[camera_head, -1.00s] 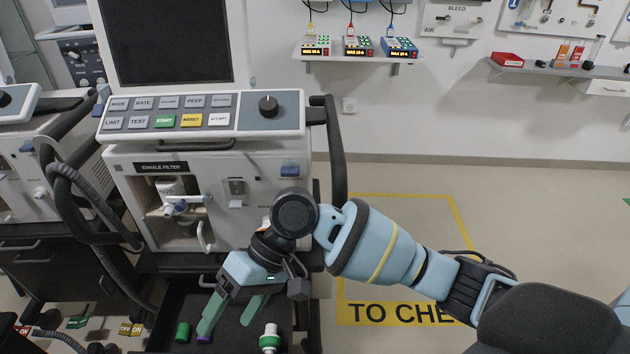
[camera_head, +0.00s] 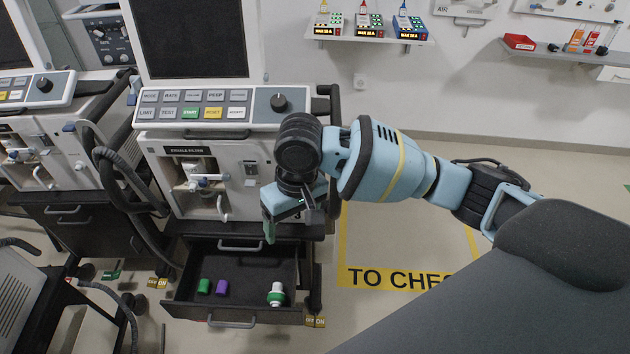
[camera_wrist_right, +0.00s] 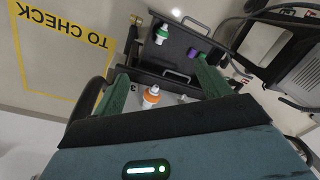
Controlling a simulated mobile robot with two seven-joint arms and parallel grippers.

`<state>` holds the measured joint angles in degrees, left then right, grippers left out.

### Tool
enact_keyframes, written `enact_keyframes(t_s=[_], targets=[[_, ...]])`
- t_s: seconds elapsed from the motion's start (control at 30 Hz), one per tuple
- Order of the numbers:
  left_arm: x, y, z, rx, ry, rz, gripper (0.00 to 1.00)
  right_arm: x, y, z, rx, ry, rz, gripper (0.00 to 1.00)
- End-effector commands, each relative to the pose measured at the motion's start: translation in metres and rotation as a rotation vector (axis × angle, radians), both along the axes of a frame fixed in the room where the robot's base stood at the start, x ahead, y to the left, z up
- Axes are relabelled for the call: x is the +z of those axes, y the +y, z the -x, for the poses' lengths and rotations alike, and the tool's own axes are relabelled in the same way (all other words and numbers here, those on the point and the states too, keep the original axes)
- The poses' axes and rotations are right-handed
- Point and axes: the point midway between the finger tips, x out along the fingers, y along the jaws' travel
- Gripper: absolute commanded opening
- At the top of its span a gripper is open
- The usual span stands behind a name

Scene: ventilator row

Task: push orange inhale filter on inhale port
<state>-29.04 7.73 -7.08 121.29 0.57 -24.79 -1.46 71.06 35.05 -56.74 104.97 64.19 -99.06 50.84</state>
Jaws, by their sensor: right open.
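The orange inhale filter (camera_wrist_right: 152,97), orange with a white tip, shows in the right wrist view between the two green fingers of my right gripper (camera_wrist_right: 161,66). The fingers are wide apart, with a gap on each side of the filter. In the head view my right gripper (camera_head: 280,224) is in front of the ventilator's (camera_head: 215,125) lower right front, and my wrist hides the filter there. The inhale port is hidden, so I cannot tell how the filter sits on it. My left gripper is in neither view.
An open drawer (camera_head: 240,318) below the gripper holds a green-and-white filter (camera_head: 276,293), a green piece (camera_head: 204,286) and a purple piece (camera_head: 222,287). Hoses (camera_head: 125,190) hang on the left. Open floor with a yellow marking (camera_head: 395,279) lies to the right.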

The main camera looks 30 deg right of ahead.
Motion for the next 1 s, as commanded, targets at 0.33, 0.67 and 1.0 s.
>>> enact_keyframes(t_s=[0.33,0.67,1.0], targets=[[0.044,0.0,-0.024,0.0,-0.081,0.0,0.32,0.051,-0.034,-0.008,-0.08,-0.018,0.075,0.76],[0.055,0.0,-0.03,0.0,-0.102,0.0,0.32,0.063,-0.045,-0.009,-0.107,-0.009,0.097,0.76],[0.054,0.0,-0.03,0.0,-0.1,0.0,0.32,0.061,-0.044,-0.009,-0.105,-0.008,0.093,0.76]])
